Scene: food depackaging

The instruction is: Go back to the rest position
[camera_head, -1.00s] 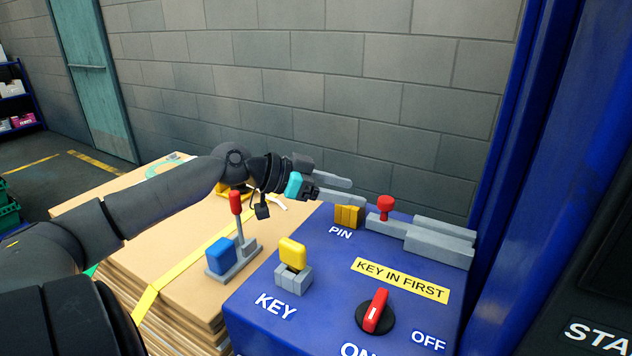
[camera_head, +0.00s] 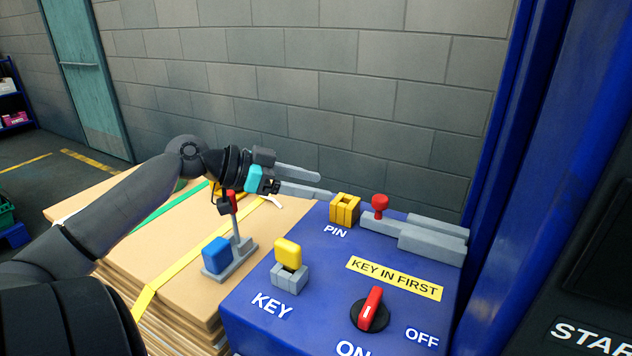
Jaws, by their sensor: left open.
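My left gripper (camera_head: 325,184) is open and empty. Its two grey fingers point right, above the far left edge of the blue control panel (camera_head: 315,255) and left of the yellow PIN block (camera_head: 344,209). The fingers look apart from the block. My right gripper is not in view.
The panel carries a yellow key (camera_head: 288,253) in a grey holder, a red knob switch (camera_head: 370,308), a red-knobbed pin (camera_head: 380,205) and grey bars. A blue and grey clamp with a red handle (camera_head: 217,255) stands on the cardboard stack (camera_head: 180,290). A grey wall rises behind.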

